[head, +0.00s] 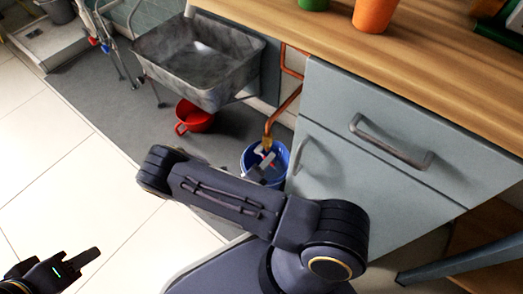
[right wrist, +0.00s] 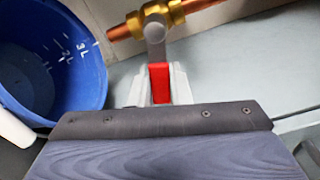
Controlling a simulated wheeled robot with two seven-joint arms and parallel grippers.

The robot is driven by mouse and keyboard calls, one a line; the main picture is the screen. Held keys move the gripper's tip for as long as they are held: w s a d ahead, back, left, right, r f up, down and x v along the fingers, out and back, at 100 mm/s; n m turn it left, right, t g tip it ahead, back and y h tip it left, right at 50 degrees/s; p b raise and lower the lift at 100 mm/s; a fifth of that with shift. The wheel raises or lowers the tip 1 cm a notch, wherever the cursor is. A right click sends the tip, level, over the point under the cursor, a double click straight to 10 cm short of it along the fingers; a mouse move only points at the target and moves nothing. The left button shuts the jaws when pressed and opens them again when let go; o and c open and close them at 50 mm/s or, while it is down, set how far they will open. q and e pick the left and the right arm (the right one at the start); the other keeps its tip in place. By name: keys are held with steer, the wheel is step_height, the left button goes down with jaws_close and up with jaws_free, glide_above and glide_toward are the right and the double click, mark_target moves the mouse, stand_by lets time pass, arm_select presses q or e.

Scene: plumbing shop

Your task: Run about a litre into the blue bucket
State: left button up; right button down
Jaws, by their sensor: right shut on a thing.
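The blue bucket (head: 281,167) stands on the floor under the end of the copper pipe, beside the grey cabinet. In the right wrist view, the bucket (right wrist: 72,75) shows white litre marks, 2L and 3L, on its inner wall; its bottom is not clearly seen. A brass tap (right wrist: 172,14) sits on the pipe. My right gripper (right wrist: 157,88) is shut on the tap's red lever (right wrist: 159,72); in the head view it reaches down over the bucket. No water stream is visible. My left gripper (head: 92,256) is at the lower left, away from everything; its jaw opening is unclear.
A red pot (head: 195,118) stands on the grey mat under a metal sink (head: 200,62). The cabinet (head: 370,165) with its handles is close to my right arm. A wooden counter (head: 440,70) holds an orange cup (head: 374,14). The tiled floor at left is clear.

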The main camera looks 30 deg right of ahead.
steer(key=shift+s+r+n+p, duration=0.1)
steer(key=shift+r+n+p, duration=0.35)
steer(key=shift+n, duration=0.45)
steer(key=shift+r+n, duration=0.2)
steer(key=shift+n, duration=0.5)
steer(key=c, duration=1.3)
jaws_free()
steer(key=shift+c, duration=0.2)
steer(key=shift+a, duration=0.1)
